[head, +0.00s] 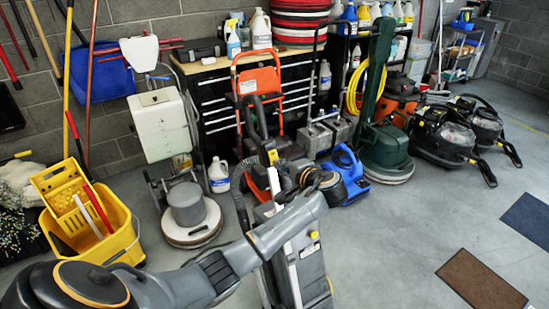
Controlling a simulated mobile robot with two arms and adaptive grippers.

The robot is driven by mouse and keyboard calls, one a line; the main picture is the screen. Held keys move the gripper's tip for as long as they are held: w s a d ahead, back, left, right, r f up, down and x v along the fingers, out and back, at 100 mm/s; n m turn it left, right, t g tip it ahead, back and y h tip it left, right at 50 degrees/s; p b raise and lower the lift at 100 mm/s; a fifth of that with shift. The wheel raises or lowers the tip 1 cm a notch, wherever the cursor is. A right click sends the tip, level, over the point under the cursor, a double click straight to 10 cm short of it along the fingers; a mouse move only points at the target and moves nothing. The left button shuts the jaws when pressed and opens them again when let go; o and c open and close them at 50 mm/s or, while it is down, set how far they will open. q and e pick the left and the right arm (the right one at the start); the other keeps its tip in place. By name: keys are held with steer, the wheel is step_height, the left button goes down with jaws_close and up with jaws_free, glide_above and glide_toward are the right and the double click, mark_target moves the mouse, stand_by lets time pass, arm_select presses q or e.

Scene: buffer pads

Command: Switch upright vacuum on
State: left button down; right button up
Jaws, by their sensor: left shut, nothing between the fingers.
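The upright vacuum (309,268) stands on the floor at the lower middle of the head view, with a grey body and a dark looped handle rising behind my arm. A yellow label shows high on its handle section. My left arm reaches in from the lower left and crosses in front of the vacuum. My left gripper (276,185) is at the vacuum's upper part, shut and empty. It is small and dark against the hose and handle, so I cannot tell whether it touches them. I cannot make out the power switch. My right gripper is out of view.
A yellow mop bucket (92,243) stands at left, near a floor machine (190,214). A blue blower (347,178) and a green floor machine (386,150) stand behind the vacuum. Brown (481,281) and blue (527,219) mats lie at right. The floor at lower right is otherwise clear.

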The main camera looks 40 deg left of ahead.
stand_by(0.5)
arm_select(q)
steer(key=shift+w+a+f, duration=0.2)
steer(key=shift+a, duration=0.25)
stand_by(0.3)
steer(key=p+v, duration=0.3)
steer(key=v, duration=0.3)
steer(key=shift+p, duration=0.35)
stand_by(0.4)
